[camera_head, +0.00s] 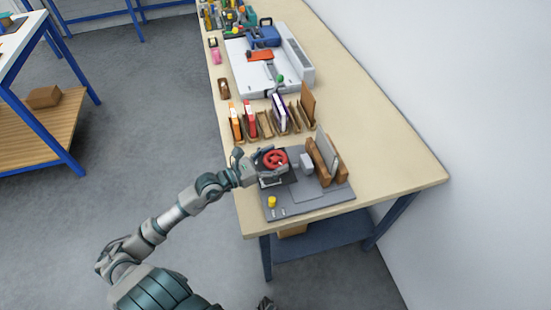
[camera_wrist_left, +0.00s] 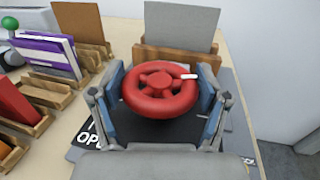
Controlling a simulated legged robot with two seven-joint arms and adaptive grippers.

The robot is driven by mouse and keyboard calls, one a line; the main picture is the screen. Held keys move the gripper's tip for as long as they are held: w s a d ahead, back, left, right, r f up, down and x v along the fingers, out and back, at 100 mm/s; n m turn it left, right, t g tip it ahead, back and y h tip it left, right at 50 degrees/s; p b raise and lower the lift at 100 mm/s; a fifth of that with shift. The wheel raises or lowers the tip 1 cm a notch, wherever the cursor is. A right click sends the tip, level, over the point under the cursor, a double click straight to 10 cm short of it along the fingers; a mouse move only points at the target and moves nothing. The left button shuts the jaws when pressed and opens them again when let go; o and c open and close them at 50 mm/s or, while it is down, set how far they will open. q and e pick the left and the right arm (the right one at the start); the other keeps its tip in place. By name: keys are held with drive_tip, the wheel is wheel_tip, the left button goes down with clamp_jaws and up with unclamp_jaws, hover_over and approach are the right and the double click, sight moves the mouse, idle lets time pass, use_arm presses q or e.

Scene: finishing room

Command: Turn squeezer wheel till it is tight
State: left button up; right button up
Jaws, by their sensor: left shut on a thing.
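The red squeezer wheel (camera_head: 275,159) sits on top of the squeezer on a dark grey base plate (camera_head: 310,203) near the front end of the bench. My left gripper (camera_head: 268,164) is at the wheel. In the left wrist view the wheel (camera_wrist_left: 160,90) lies between the two fingers of my left gripper (camera_wrist_left: 161,98), one on each side, and the gripper is shut on it. A white mark (camera_wrist_left: 189,76) shows on the right of the wheel's rim. The squeezer's body below the wheel is mostly hidden. My right gripper is not clearly seen in either view.
A wooden holder (camera_head: 322,165) with upright boards stands right behind the squeezer. A yellow piece (camera_head: 271,202) is on the plate's front left. Wooden racks with books (camera_head: 250,118) stand farther along the bench (camera_head: 400,165). The bench's right side is clear.

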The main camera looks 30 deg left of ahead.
use_arm(q)
drive_tip(key=shift+r, duration=0.15)
drive_tip(key=o, duration=1.1)
drive_tip(key=shift+a, duration=0.1)
drive_tip(key=shift+o, duration=0.2)
drive_tip(key=shift+s+a, duration=0.2)
drive_tip(key=shift+s, duration=0.1)
drive_tip(key=v, duration=1.1)
drive_tip(key=shift+f, duration=0.2)
drive_tip(key=shift+s, duration=0.1)
